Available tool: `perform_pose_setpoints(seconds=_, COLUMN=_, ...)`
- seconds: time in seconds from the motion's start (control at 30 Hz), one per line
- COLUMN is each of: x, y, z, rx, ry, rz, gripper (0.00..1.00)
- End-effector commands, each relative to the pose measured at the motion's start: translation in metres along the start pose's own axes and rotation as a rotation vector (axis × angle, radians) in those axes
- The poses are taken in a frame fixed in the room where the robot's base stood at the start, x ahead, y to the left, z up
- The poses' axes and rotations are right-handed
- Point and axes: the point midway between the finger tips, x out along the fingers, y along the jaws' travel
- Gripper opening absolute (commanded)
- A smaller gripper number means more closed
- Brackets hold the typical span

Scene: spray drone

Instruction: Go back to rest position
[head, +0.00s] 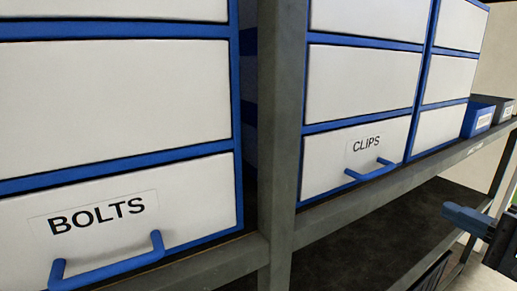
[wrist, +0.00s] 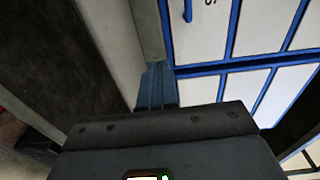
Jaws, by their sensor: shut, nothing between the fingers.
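My gripper (head: 452,212) shows at the right edge of the head view, in front of the shelf and apart from it. Its blue fingers are shut together with nothing between them. In the wrist view the gripper (wrist: 157,72) points towards a shelf post and the drawers. Most of my arm is out of the head view.
A grey metal shelf (head: 273,150) holds white drawers with blue frames. One drawer is labelled BOLTS (head: 180,205), another CLIPS (head: 325,175); both look closed, with blue handles. A blue bin (head: 477,117) and a grey bin (head: 499,106) stand further right. The lower shelf (head: 385,230) looks mostly bare.

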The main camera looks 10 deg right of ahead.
Motion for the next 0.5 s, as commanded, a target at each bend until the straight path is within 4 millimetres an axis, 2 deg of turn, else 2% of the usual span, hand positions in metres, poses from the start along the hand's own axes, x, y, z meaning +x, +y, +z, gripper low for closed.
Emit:
perform_pose_setpoints(seconds=0.03, x=0.002, y=0.020, z=0.012, rx=0.002, ry=0.021, rz=0.020, gripper=0.00)
perform_pose_setpoints(seconds=0.1, x=0.003, y=0.045, z=0.026, rx=-0.017, ry=0.065, rz=0.050, gripper=0.00)
perform_pose_setpoints(seconds=0.27, x=-0.005, y=0.101, z=0.063, rx=-0.098, ry=0.160, rz=0.136, gripper=0.00)
perform_pose_setpoints(seconds=0.4, x=-0.025, y=0.142, z=0.097, rx=-0.205, ry=0.221, rz=0.223, gripper=0.00)
perform_pose_setpoints(seconds=0.5, x=-0.044, y=0.165, z=0.121, rx=-0.301, ry=0.250, rz=0.285, gripper=0.00)
